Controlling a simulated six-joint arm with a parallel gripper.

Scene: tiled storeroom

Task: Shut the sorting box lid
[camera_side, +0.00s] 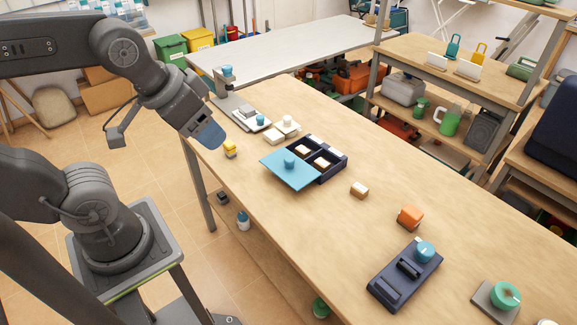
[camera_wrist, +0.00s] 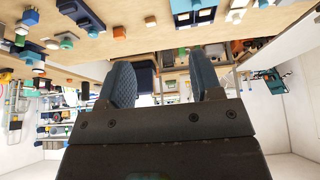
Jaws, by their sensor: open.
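The sorting box (camera_side: 331,171) is a dark navy tray on the wooden table, with light blocks in its open compartments. Its blue lid (camera_side: 283,177), with a round blue knob, sticks out to the left of the box and leaves the compartments on the right uncovered. I cannot tell how the lid is joined to the box. The box also shows at the top of the wrist view (camera_wrist: 206,17). My gripper (camera_side: 208,135) is above the table's left edge, left of the lid and apart from it. In the wrist view its two fingers (camera_wrist: 162,82) are spread with nothing between them.
A small yellow item (camera_side: 230,149) stands between my gripper and the lid. Small trays with knobs (camera_side: 252,123) lie behind the box. A wooden block (camera_side: 359,190), an orange cube (camera_side: 410,215) and a navy switch box (camera_side: 404,277) are to its right. The table's front strip is mostly clear.

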